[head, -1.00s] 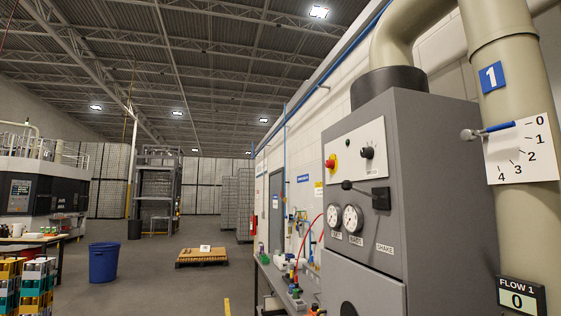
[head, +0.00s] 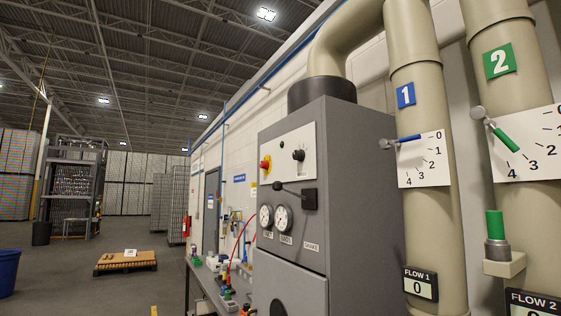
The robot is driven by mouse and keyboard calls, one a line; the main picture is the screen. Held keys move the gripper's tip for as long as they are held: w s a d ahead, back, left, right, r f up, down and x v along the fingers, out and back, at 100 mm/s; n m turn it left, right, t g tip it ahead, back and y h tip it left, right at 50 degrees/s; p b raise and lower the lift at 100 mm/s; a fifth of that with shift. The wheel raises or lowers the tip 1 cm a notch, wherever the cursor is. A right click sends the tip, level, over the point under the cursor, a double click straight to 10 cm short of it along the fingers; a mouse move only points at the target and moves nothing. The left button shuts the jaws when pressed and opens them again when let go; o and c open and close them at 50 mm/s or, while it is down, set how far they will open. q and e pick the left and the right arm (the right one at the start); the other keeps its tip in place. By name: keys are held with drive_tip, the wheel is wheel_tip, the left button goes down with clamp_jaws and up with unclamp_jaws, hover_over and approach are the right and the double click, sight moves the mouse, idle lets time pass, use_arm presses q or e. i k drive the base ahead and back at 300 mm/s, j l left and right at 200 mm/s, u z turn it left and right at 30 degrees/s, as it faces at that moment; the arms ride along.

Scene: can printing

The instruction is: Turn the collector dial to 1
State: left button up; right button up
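A grey cabinet (head: 345,180) with a thick pipe on top stands right of the middle. Its white panel (head: 289,160) carries a small black dial (head: 298,155) and a red button on a yellow base (head: 265,165). The marks around the dial are too small to read, and I cannot tell its setting or whether it is the collector dial. Below are a black lever (head: 295,194) and two round gauges (head: 274,217). Neither of my grippers is in view.
Right of the cabinet, pipe 1 (head: 430,230) has a blue lever (head: 410,138) near 0 on a scale (head: 424,160); FLOW 1 (head: 420,283) reads 0. Pipe 2 has a green lever (head: 504,138) near 4. A cluttered bench (head: 207,283) stands left of the cabinet.

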sight(298, 155)
drive_tip(key=i+j+z, duration=0.1)
drive_tip(key=z, duration=0.35)
drive_tip(key=j+z, duration=0.15)
drive_tip(key=z, duration=0.3)
drive_tip(key=j+z, duration=0.2)
drive_tip(key=z, duration=0.25)
drive_tip(key=j+z, duration=0.25)
drive_tip(key=j, duration=0.65)
drive_tip(key=k+j+z, duration=0.1)
drive_tip(key=j+z, duration=0.15)
drive_tip(key=j, duration=0.65)
